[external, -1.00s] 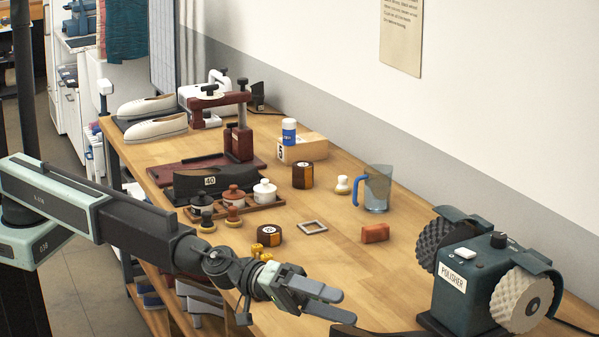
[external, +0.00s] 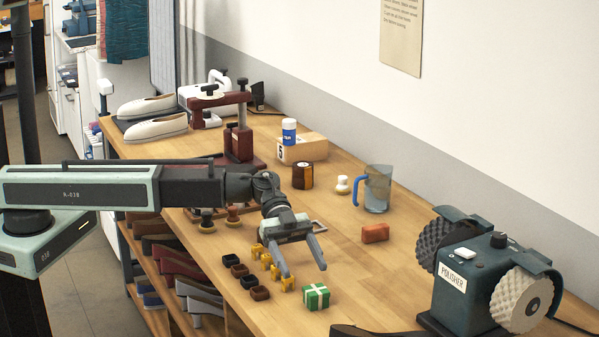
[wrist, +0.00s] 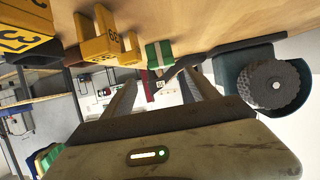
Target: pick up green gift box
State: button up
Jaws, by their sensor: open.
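The green gift box (external: 316,296) with a pale ribbon sits on the wooden table near its front edge. In the wrist view the green gift box (wrist: 158,55) shows beyond the fingers, near the top middle. My gripper (external: 304,271) is open and empty, its two fingers spread and pointing toward the box's side of the table. The fingers are apart from the box, above and behind it in the external view. In the wrist view my gripper (wrist: 160,92) has a clear gap between its fingers.
Several yellow numbered blocks (external: 275,271) and dark small blocks (external: 248,282) stand left of the box. An orange-red block (external: 375,233) and a blue-handled jug (external: 377,190) stand farther back. The polisher (external: 467,270) stands to the right. Table between box and polisher is mostly clear.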

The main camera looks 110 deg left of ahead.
aim_at(315, 287)
jog(key=b+x, duration=0.1)
jog(key=x, duration=0.1)
jog(key=shift+w+d+f, duration=0.2)
jog(key=x, duration=0.1)
jog(key=b+x, duration=0.1)
jog(key=x, duration=0.1)
jog(key=b+x, duration=0.1)
jog(key=shift+w+a+f, duration=0.15)
jog(key=shift+w+f, duration=0.1)
jog(key=shift+f, duration=0.1)
jog(key=shift+w+d+f, duration=0.1)
jog(key=shift+w+d, duration=0.1)
jog(key=shift+d, duration=0.1)
jog(key=c, duration=1.4)
